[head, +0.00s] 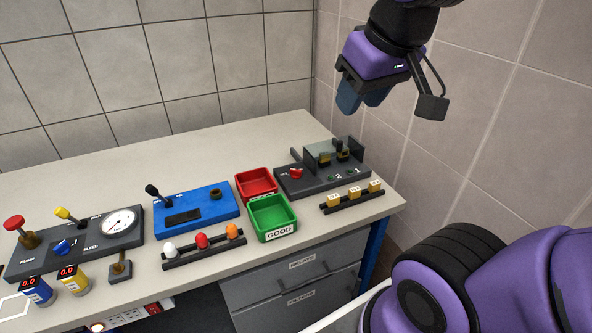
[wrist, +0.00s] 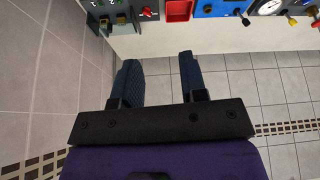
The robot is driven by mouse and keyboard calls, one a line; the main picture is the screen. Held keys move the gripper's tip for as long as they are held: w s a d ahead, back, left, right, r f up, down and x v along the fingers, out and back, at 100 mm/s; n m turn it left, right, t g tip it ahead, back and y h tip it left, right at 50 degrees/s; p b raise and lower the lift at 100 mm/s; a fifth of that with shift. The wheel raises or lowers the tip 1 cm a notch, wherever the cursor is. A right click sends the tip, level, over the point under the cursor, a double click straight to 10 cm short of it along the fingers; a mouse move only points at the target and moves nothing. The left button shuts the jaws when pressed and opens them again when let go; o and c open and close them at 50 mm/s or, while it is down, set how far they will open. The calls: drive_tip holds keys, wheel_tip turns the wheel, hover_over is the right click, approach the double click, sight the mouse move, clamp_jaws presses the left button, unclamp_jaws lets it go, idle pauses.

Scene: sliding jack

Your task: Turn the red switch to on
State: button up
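The red switch (head: 296,173) is a small red knob on the left part of a dark grey panel box (head: 318,182) at the right end of the workbench. In the wrist view the red switch (wrist: 147,12) shows near the top edge, left of the middle. Its lettering is too small to read for certain. My gripper (head: 362,103) is high above the bench's right end, well apart from the panel. In the wrist view its two blue fingers (wrist: 160,58) are spread with nothing between them, so it is open and empty.
The panel also has a clear cover (head: 333,151) over dark parts. A rack with yellow blocks (head: 352,198) stands in front. Red (head: 256,184) and green (head: 271,217) bins and a blue box (head: 196,209) stand to the left. A tiled wall (head: 480,130) is close on the right.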

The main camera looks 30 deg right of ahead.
drive_tip(key=w+d+f+n+g, duration=0.1)
drive_tip(key=w+f+n, duration=0.1)
drive_tip(key=w, duration=0.8)
drive_tip(key=n+g, duration=0.4)
drive_tip(key=n, duration=0.2)
hover_over(296, 170)
wheel_tip(296, 170, down, 24)
wheel_tip(296, 170, down, 11)
drive_tip(key=shift+f, duration=0.2)
clamp_jaws()
